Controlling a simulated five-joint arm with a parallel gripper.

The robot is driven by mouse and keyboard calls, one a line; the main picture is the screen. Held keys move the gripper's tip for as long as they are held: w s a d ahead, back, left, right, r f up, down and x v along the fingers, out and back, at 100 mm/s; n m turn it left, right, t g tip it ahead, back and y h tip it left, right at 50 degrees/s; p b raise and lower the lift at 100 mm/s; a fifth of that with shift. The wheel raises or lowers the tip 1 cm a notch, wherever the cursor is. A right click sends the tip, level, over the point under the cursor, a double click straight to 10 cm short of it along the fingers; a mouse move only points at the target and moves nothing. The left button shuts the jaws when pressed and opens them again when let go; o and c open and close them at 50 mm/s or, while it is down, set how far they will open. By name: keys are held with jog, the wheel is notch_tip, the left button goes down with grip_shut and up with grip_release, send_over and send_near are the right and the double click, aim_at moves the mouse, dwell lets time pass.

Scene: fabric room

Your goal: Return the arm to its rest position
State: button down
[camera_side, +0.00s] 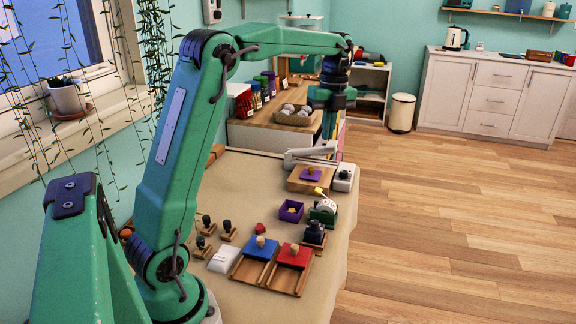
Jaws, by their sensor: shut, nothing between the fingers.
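My green arm rises at the left and reaches over to the back of the cloth-covered table (240,180). My gripper (329,128) hangs from its far end, pointing down, above the back right part of the table. It is shut with nothing in it. Just below it are a white-grey long-armed device (308,156) and a wooden board (300,186) with a purple piece (311,174) on it. I cannot tell the exact gap between the fingertips and the device.
A blue-topped box (261,248), a red-topped box (294,256), a purple box (290,211) and several dark-handled stamps (227,229) stand on the front half. A wooden counter (265,133) with a basket (294,115) is behind. The floor at right is clear.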

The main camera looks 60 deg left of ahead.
jog(key=s+d+r+n+t, duration=0.2)
jog(key=s+d+r+n, duration=0.1)
jog(key=s+d+n, duration=0.35)
jog(key=s+d+f+n+t, duration=0.2)
jog(key=s+d+n, duration=0.2)
jog(key=s+n, duration=0.2)
jog(key=s+d+f+n+t, duration=0.2)
jog(key=s+d+n, duration=0.3)
jog(key=s, duration=0.5)
jog(key=shift+d+f+n+t, duration=0.3)
jog(key=shift+f+n, duration=0.35)
jog(key=shift+n, duration=0.4)
